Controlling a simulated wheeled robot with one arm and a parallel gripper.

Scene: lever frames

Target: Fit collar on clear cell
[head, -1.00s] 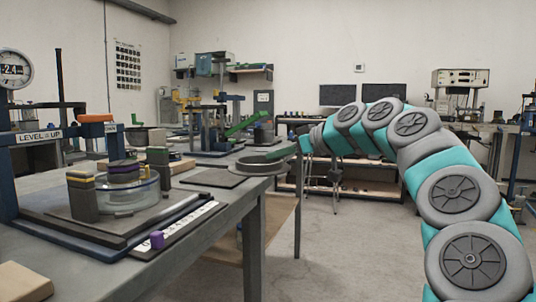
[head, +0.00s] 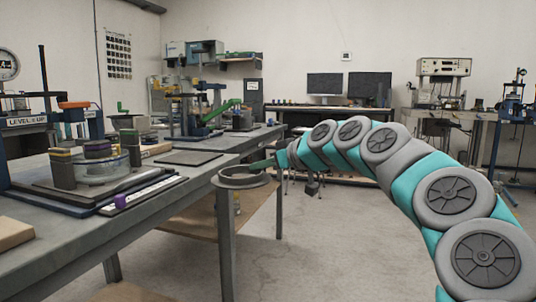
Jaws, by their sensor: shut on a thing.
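The clear cell (head: 97,170) is a low transparent round vessel on the left fixture, with a dark disc with a purple band (head: 98,149) at its top. Grey posts with yellow and green bands stand beside it. A grey ring with a flange, seemingly the collar (head: 231,182), is at the table's right edge in the picture, to the right of the cell and apart from it. My gripper (head: 262,165) has green fingers and is shut on the collar's far right side. The fingertips are small and partly hidden.
A dark flat plate (head: 188,158) lies on the grey table (head: 160,210) between cell and collar. A strip with a purple block (head: 121,201) lies before the fixture. A tan block (head: 12,233) is at the near left. The floor at right is open.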

